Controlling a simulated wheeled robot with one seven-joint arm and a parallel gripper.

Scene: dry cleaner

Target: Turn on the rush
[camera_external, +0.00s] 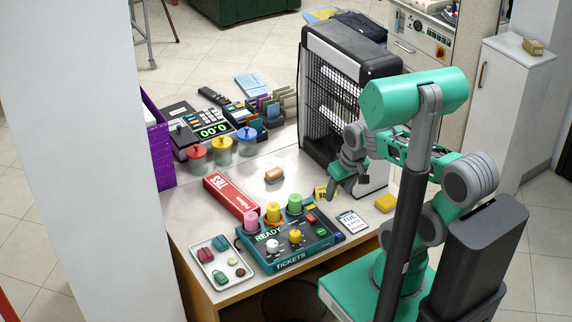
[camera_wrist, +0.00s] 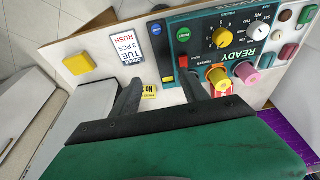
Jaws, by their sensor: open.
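The green-blue ticket box (camera_external: 285,245), marked READY and TICKETS, sits on the counter; it also shows upside down in the wrist view (camera_wrist: 205,48). Which control is the rush one I cannot tell; the small labels are unreadable. A card (camera_wrist: 125,45) reads TUE, 2 PCS, RUSH. My gripper (camera_external: 347,186) is open and empty above the counter, beyond the box; its fingers (camera_wrist: 160,92) are apart.
Pink, yellow and green cylinders (camera_external: 273,212) stand along the box's far edge. A tray (camera_external: 205,246) of small pieces is left of it. The counter around the tan block (camera_external: 274,175) is clear.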

